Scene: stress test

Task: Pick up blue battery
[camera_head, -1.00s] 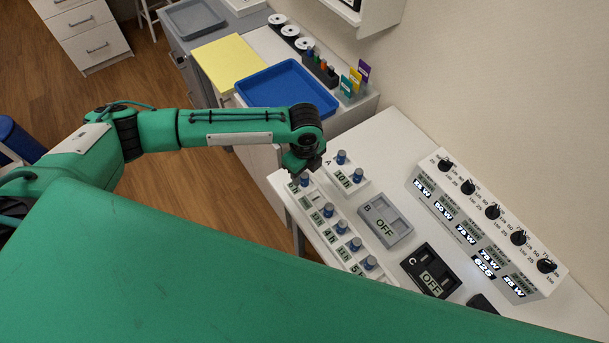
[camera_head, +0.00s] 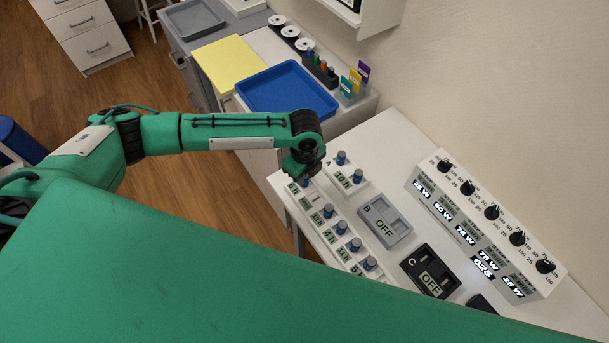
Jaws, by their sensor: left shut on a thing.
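My left gripper (camera_head: 303,174) points down over the far left end of the white battery strip (camera_head: 315,226). It is shut on a blue battery (camera_head: 306,183) at the slot marked 6h; the fingers hide its top, and I cannot tell whether it is clear of the slot. Several other blue batteries, such as one (camera_head: 328,210), stand upright along the strip. Two more blue batteries (camera_head: 341,158) stand in white holder A (camera_head: 365,188). My right gripper is not in view.
Grey unit B (camera_head: 385,221) and black unit C (camera_head: 431,271), both reading OFF, lie right of the strip. A white dial panel (camera_head: 487,228) stands by the wall. A blue tray (camera_head: 287,88) lies behind my left arm. The white table's far part is clear.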

